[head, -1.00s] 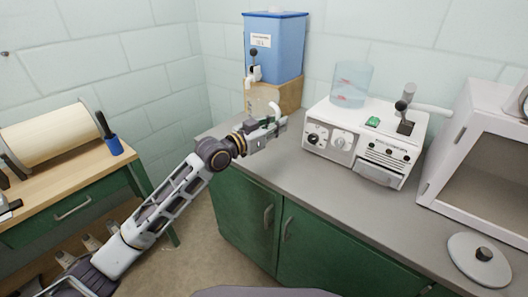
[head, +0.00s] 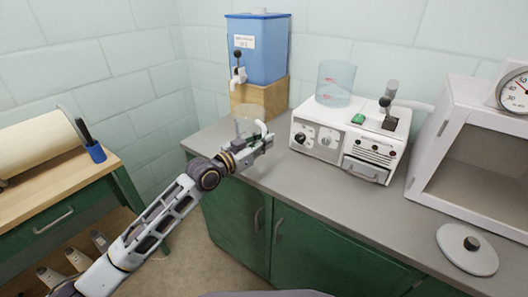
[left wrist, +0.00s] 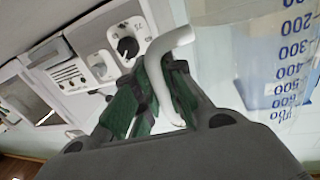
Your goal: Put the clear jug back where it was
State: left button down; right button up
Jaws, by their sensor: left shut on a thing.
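The clear jug (head: 244,124) is a see-through vessel with a white handle, in front of the wooden block at the left end of the counter. My left gripper (head: 263,141) is shut on its handle. In the left wrist view the jug (left wrist: 262,50) fills the upper right, with blue volume marks, and its white handle (left wrist: 160,62) passes between the green finger pads. The jug looks roughly upright in the head view. I cannot tell whether its base touches the counter. My right gripper is not in view.
A blue tank (head: 258,48) with a white tap (head: 238,76) stands on a wooden block (head: 262,97) behind the jug. A white machine (head: 350,138) with a clear cylinder (head: 336,82) stands to the right. The grey counter (head: 310,188) is clear in front of it.

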pick_arm(q)
jog(key=shift+f, duration=0.45)
jog(key=shift+f+b, duration=0.5)
jog(key=shift+f, duration=1.1)
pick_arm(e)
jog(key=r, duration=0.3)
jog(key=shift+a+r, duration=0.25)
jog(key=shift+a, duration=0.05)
pick_arm(q)
jog(key=shift+f, duration=0.1)
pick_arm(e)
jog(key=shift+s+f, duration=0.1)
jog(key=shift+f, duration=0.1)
pick_arm(q)
jog(key=c, duration=1.5)
grip_release()
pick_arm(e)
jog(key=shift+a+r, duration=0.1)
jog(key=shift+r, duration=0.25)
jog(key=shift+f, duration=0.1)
